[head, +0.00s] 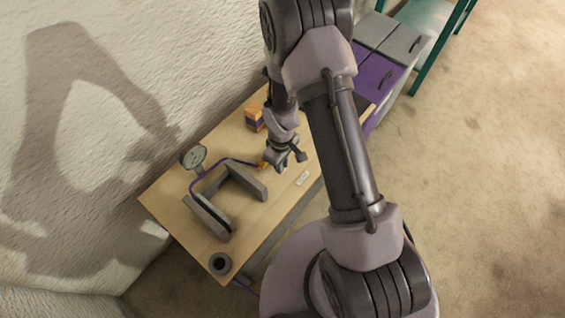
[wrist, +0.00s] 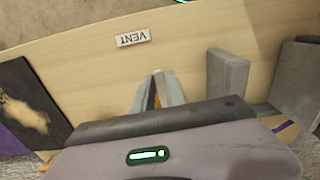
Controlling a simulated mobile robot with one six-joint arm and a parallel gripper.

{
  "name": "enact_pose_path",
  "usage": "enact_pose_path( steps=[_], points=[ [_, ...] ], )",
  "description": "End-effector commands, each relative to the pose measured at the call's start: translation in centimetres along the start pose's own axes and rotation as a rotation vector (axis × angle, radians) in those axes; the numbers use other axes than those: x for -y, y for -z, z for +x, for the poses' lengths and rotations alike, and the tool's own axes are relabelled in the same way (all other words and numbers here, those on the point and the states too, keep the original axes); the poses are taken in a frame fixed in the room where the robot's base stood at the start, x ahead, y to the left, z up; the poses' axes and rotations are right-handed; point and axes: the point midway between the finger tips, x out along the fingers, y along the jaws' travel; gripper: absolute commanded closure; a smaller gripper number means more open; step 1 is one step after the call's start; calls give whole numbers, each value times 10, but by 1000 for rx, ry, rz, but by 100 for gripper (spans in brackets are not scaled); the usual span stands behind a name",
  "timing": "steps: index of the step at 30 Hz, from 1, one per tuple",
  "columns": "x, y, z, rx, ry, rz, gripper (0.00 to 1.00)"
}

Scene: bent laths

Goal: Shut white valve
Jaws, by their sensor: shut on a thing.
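My gripper (head: 268,163) is low over the wooden table, at the end of a purple pipe (head: 235,160). In the wrist view its two grey fingers (wrist: 166,90) are close together, with an orange piece (wrist: 151,97) between them. An orange bit (head: 261,166) also shows at the fingers in the head view. It may be a valve handle, but its shape is mostly hidden. I cannot make out a white valve in either view.
Grey blocks (head: 248,183) stand beside the pipe, close to my gripper; one is near it in the wrist view (wrist: 228,73). A round gauge (head: 193,157), a dark ring (head: 220,264) and an orange-purple block (head: 254,117) are also on the table (head: 168,195). A wall runs behind.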

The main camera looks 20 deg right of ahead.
Motion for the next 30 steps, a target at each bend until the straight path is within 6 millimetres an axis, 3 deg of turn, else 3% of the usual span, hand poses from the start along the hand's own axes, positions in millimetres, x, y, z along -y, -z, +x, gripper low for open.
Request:
enact_pose_path(
  steps=[21,22,24,30],
  points=[
    [3,1,0,0,0,63,100],
    [3,1,0,0,0,63,78],
    [2,1,0,0,0,63,64],
    [2,1,0,0,0,62,62]
  ],
)
